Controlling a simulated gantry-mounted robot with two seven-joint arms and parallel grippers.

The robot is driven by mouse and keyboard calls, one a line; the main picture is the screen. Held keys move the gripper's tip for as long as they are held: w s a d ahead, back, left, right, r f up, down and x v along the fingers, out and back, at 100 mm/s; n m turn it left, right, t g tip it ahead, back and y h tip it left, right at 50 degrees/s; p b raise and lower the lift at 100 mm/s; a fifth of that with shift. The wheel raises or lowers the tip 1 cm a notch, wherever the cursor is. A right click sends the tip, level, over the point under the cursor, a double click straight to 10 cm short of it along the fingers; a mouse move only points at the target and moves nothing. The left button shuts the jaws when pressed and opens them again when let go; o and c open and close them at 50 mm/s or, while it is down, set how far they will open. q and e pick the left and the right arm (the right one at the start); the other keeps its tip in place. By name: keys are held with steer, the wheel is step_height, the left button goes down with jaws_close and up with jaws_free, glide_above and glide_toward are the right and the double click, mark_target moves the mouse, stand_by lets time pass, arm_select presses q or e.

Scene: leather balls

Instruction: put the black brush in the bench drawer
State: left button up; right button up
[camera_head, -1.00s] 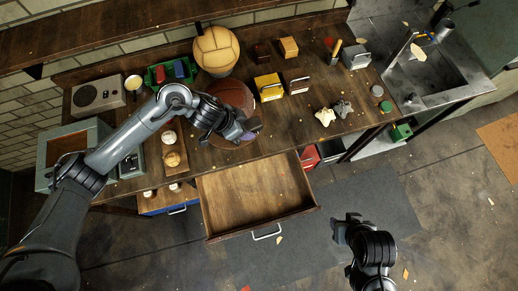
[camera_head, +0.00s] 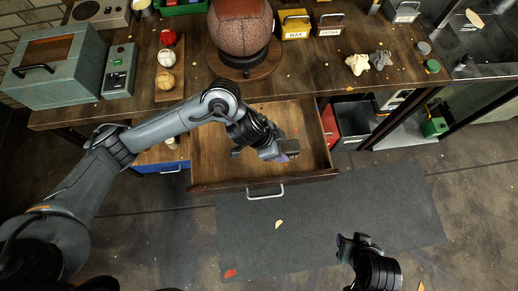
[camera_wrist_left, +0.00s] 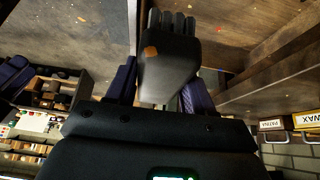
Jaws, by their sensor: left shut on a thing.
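The bench drawer (camera_head: 212,158) is pulled out, with a wooden inside and a metal handle on its front. My left gripper (camera_head: 280,150) is over the right part of the open drawer. In the left wrist view, my left gripper (camera_wrist_left: 155,92) is shut on the black brush (camera_wrist_left: 168,68), a dark block with bristles at its far end and an orange fleck on it. In the head view only a small dark part of the brush (camera_head: 292,146) shows by the fingers. Its height above the drawer floor is hard to tell. My right gripper (camera_head: 352,243) is over the floor mat, away from the drawer.
A brown leather ball (camera_head: 240,25) sits on a stand on the bench behind the drawer. A grey-green box (camera_head: 55,75), small balls on a wooden board (camera_head: 163,92), a yellow wax box (camera_head: 294,24) and crumpled cloths (camera_head: 368,62) are also there. The dark mat (camera_head: 330,215) has free room.

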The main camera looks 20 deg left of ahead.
arm_select(q)
step_height(320, 180, down, 8)
steer(key=b, duration=0.6)
steer(key=w+a+f+b, duration=0.1)
steer(key=a+f, duration=0.1)
steer(key=a, duration=0.1)
steer(key=w+a+f+b, duration=0.4)
steer(key=a, duration=0.1)
steer(key=shift+a+f, duration=0.1)
steer(key=shift+a, duration=0.25)
steer(key=shift+w+a+f, duration=0.15)
steer(key=shift+w+a, duration=0.15)
steer(key=shift+a, duration=0.05)
steer(key=shift+f+b, duration=1.1)
steer(key=shift+f, duration=0.9)
arm_select(e)
step_height(320, 180, down, 15)
arm_select(q)
steer(key=shift+f, duration=0.1)
arm_select(e)
steer(key=shift+d, duration=0.1)
arm_select(q)
steer(key=o, duration=0.9)
steer(key=shift+f, duration=0.1)
steer(key=shift+o, duration=0.2)
arm_select(e)
steer(key=shift+s+d, duration=0.1)
